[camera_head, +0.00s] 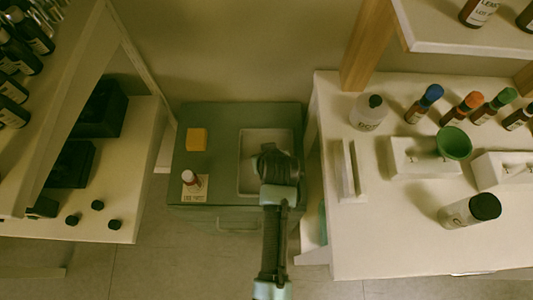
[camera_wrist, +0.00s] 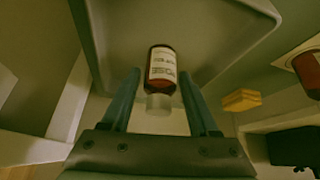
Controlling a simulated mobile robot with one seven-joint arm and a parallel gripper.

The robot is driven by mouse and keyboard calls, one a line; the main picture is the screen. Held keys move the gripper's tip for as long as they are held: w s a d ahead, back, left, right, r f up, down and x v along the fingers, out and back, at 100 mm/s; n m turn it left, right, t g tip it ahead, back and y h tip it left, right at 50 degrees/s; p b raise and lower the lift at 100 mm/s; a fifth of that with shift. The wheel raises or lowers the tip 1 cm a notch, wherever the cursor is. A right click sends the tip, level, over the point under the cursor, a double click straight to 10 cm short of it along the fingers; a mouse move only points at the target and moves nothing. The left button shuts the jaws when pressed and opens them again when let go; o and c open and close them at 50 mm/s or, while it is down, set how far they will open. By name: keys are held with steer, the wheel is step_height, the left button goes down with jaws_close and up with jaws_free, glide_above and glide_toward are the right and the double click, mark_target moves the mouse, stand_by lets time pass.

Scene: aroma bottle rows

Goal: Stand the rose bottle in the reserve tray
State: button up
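A small red-brown bottle (camera_wrist: 162,68) with a white label and a pale cap is in the wrist view. It is between the fingers of my gripper (camera_wrist: 160,75), with narrow gaps on both sides, so the gripper looks open around it. Its base is over the floor of the grey reserve tray (camera_wrist: 250,45); I cannot tell surely whether it touches. Its label is too blurred to read as rose. In the head view my gripper (camera_head: 277,165) is over the tray (camera_head: 245,189) on the green cabinet and hides the bottle.
A yellow block (camera_head: 197,139) and another small bottle (camera_head: 191,180) on a labelled card stand left of the tray. The right-hand table (camera_head: 350,240) holds several bottles, a green funnel (camera_head: 453,143) and white holders. A shelf with dark bottles (camera_head: 20,60) is at left.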

steer(key=shift+o, duration=0.7)
steer(key=shift+r, duration=0.1)
